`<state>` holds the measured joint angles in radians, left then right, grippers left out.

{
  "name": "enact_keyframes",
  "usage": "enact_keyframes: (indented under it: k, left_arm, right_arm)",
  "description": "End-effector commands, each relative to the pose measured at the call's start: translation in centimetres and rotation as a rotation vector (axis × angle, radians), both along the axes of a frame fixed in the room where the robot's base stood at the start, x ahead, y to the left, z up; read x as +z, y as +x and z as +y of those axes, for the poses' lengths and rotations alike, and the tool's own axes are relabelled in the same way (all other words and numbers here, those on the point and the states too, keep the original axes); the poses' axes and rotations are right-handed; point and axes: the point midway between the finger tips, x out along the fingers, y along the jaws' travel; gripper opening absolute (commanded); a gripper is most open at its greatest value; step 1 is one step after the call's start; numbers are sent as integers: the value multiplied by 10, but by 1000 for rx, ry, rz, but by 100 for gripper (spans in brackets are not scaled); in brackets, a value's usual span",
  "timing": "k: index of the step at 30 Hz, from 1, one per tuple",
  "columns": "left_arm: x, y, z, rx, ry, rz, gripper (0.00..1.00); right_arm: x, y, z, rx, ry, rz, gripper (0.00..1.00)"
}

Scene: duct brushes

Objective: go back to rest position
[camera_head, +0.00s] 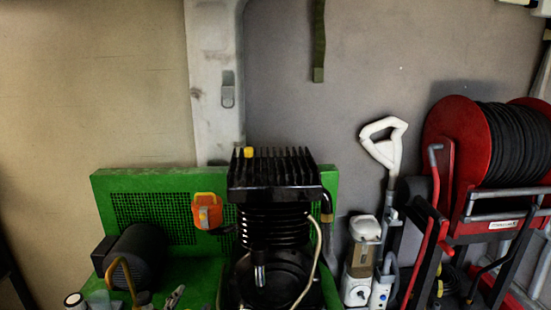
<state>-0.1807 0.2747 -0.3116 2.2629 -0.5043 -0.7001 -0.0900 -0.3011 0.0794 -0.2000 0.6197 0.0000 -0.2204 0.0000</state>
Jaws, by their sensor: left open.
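No duct brush can be made out for certain in the head view. My left gripper is hard to pick out among the small objects cut off by the bottom left edge; nothing shows held in it. My right gripper does not show. In front stands a compressor: a black finned cylinder block (275,178) with a black motor (142,256) to its left, before a green mesh panel (112,184). An orange-and-yellow object (207,211) sits against the panel.
A red hose reel (450,125) wound with black hose stands at the right. A white D-shaped handle (386,150) rises beside it. White-and-beige containers (362,260) stand between reel and compressor. A dark green strap (319,45) hangs on the wall. The wall above is largely bare.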

Motion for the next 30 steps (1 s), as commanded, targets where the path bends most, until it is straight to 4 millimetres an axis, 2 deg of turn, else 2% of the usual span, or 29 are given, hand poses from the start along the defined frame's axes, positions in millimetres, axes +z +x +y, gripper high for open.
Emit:
enact_keyframes:
  k: [1,3,6,9,13,19,20,24,30]
  left_arm:
    - [-33,-19,13,57,-74,124,42]
    - [-76,-48,26,128,-162,292,42]
    - [-126,-96,35,211,-265,508,42]
    - [-160,-141,36,268,-336,682,42]
    - [-187,-194,32,323,-403,865,42]
    - [-210,-267,23,382,-476,1102,42]
    - [-214,-274,21,388,-482,1128,42]
    - [-253,-261,21,388,-472,1132,42]
    - [-315,-255,19,393,-463,1156,42]
  right_arm:
    - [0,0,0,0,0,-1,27]
    - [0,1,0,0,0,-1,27]
    - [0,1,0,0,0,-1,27]
    - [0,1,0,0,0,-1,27]
    - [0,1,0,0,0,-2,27]
    - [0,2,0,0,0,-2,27]
    - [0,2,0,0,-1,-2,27]
    - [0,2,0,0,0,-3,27]
    - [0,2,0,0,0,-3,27]
